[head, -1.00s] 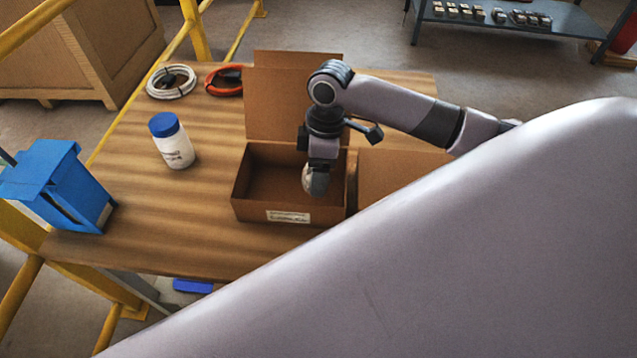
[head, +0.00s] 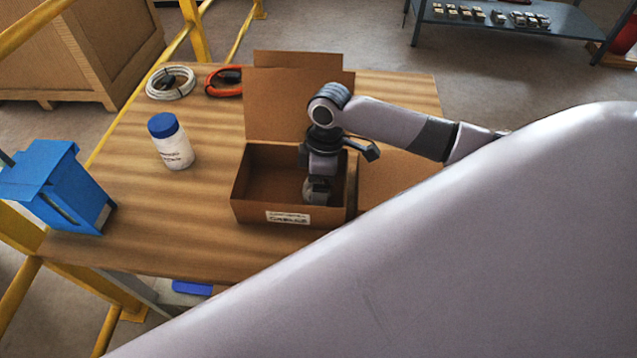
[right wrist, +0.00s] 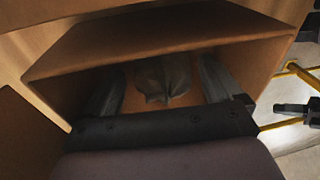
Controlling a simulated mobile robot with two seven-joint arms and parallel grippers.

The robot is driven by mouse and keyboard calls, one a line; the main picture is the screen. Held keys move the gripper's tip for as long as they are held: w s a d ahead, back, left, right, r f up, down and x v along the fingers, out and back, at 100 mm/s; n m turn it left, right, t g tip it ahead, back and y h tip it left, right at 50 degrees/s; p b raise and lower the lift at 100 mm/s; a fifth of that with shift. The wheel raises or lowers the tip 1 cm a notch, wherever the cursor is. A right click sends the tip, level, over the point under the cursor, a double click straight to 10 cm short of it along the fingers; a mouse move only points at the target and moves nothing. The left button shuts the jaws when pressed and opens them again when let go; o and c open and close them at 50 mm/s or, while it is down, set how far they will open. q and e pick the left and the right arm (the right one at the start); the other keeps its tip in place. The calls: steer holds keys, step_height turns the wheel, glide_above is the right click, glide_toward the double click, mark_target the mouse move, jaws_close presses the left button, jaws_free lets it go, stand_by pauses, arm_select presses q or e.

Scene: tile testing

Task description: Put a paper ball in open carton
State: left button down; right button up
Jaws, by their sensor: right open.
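The open carton (head: 250,211) is a brown cardboard box on the table, with its back flap standing up and a white label on its front. My right gripper (head: 318,188) points down inside the right part of the carton. In the right wrist view my right gripper (right wrist: 159,68) has its two dark fingers apart. A crumpled greyish paper ball (right wrist: 163,80) sits between them inside the carton, with gaps to the fingers. In the head view the ball is mostly hidden by the gripper. My left gripper is not in view.
A white bottle with a blue cap (head: 172,143) stands left of the carton. A white cable coil (head: 171,82) and an orange coil (head: 224,81) lie at the back left. A blue bin (head: 62,190) is at the table's left edge. The table's front left is clear.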

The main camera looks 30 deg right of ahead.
steer(key=shift+r, duration=0.1)
step_height(320, 180, up, 12)
steer(key=d+p, duration=0.1)
steer(key=shift+w+d, duration=0.35)
steer(key=shift+d, duration=0.05)
stand_by(0.4)
